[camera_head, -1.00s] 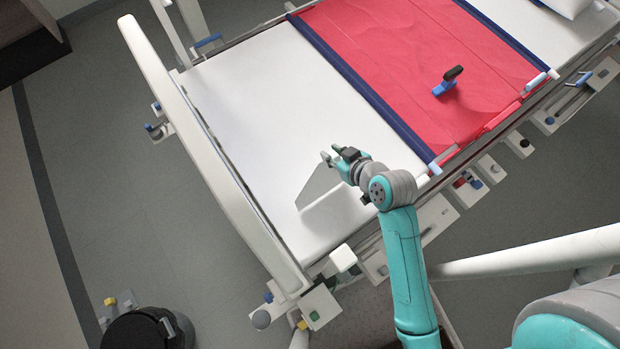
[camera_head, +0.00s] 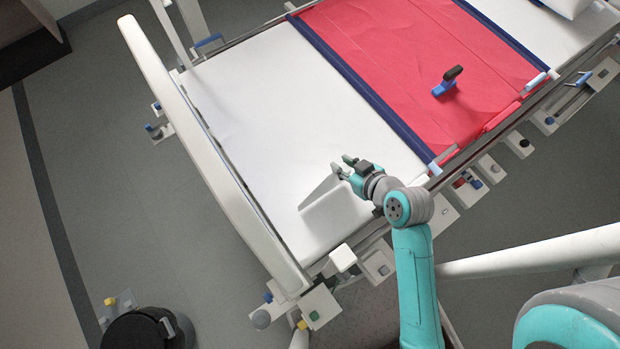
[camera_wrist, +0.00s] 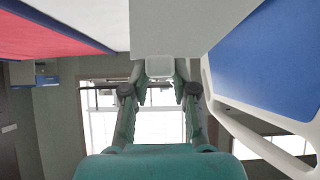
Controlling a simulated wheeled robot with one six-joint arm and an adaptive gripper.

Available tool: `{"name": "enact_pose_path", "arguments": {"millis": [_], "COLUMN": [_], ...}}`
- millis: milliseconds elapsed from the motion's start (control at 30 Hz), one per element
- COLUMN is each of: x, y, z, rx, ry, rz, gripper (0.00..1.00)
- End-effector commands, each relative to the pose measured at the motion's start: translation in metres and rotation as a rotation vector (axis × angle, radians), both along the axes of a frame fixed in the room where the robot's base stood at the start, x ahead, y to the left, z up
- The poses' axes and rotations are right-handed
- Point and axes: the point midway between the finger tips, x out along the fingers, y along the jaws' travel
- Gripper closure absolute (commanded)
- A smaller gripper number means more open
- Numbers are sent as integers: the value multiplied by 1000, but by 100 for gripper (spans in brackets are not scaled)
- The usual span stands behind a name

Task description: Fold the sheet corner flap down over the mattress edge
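The white sheet corner flap (camera_head: 322,190) stands up, tilted, at the mattress's near foot-end corner, with one face now in shade. My gripper (camera_head: 343,167) is at its raised tip, above the mattress (camera_head: 265,130). In the wrist view the flap (camera_wrist: 190,25) fills the top middle, and a small pale tab (camera_wrist: 160,67) sits between the fingertips of my gripper (camera_wrist: 160,80). The fingers are apart by about the tab's width and appear closed on its sides. The exact contact is small in view.
The white foot board (camera_head: 205,145) rises left of the flap. A red cover (camera_head: 420,60) with a navy border and a blue clamp (camera_head: 445,86) lies to the right. Rail fittings (camera_head: 378,264) line the near edge. A black bin (camera_head: 140,330) stands at lower left.

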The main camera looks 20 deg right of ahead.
Motion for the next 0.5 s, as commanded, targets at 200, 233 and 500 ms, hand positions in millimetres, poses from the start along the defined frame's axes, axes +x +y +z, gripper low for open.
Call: {"name": "enact_pose_path", "arguments": {"millis": [200, 233, 500], "x": [-10, -10, -10], "y": [0, 0, -1], "z": [-12, -11, -9], "rx": [1, 1, 1], "ry": [30, 28, 20], "rz": [2, 3, 1], "gripper": [81, 81, 81]}}
